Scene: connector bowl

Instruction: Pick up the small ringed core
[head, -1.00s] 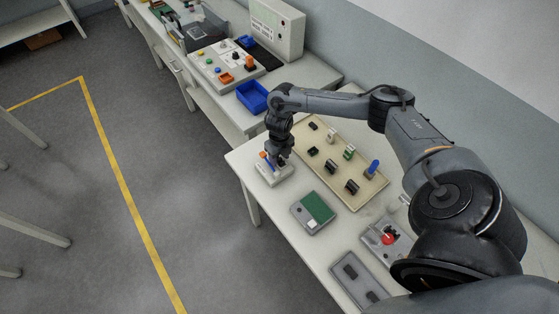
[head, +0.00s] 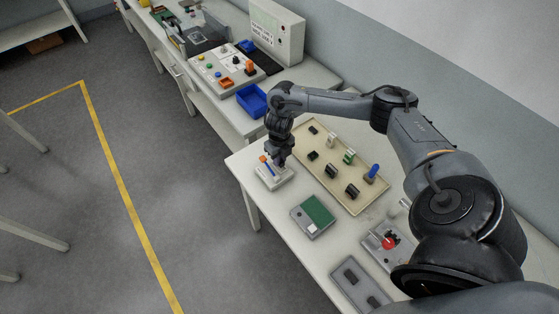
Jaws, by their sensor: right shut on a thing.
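My right gripper (head: 281,162) points down over a small pale block (head: 272,177) at the left end of the near table. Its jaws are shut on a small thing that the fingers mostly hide. I cannot tell whether that thing is the small ringed core, or whether it touches the block. An orange-and-blue piece (head: 265,161) stands on the block, just left of the fingers. My left gripper is not in view.
A beige tray (head: 362,203) with several small connectors lies right of the gripper. A grey-green box (head: 314,216), a device with a red knob (head: 388,241) and a grey tray (head: 347,287) lie nearer. A blue bin (head: 252,100) stands on the farther table.

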